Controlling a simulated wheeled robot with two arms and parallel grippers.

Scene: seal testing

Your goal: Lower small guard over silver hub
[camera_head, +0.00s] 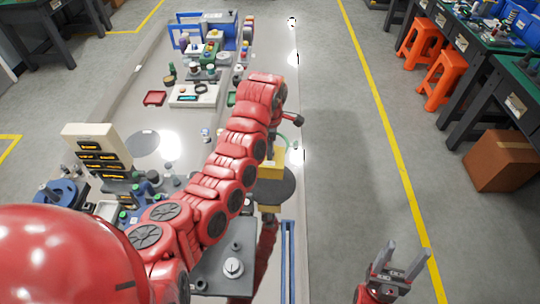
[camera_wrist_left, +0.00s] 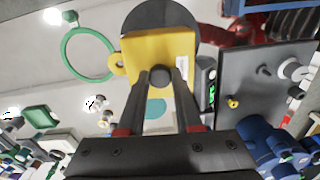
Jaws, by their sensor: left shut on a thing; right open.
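My left gripper (camera_wrist_left: 161,80) is shut on the dark knob of the small yellow guard (camera_wrist_left: 150,48), in the left wrist view. The guard has a side lug with a hole and a white label. A dark round disc (camera_wrist_left: 160,16) shows beyond it. In the head view the guard (camera_head: 270,168) is partly behind my left arm, which hides the gripper. The silver hub (camera_head: 233,267) stands on a grey plate (camera_head: 212,268), apart from the guard; a silver knob-like part (camera_wrist_left: 292,68) also shows at right in the wrist view. My right gripper (camera_head: 404,262) is open and empty over the floor.
A green ring (camera_wrist_left: 88,52) lies left of the guard in the wrist view. A cream stand with dark labels (camera_head: 98,150) and blue fixtures (camera_head: 62,192) crowd the bench's left. A blue rail (camera_head: 288,260) runs beside the plate.

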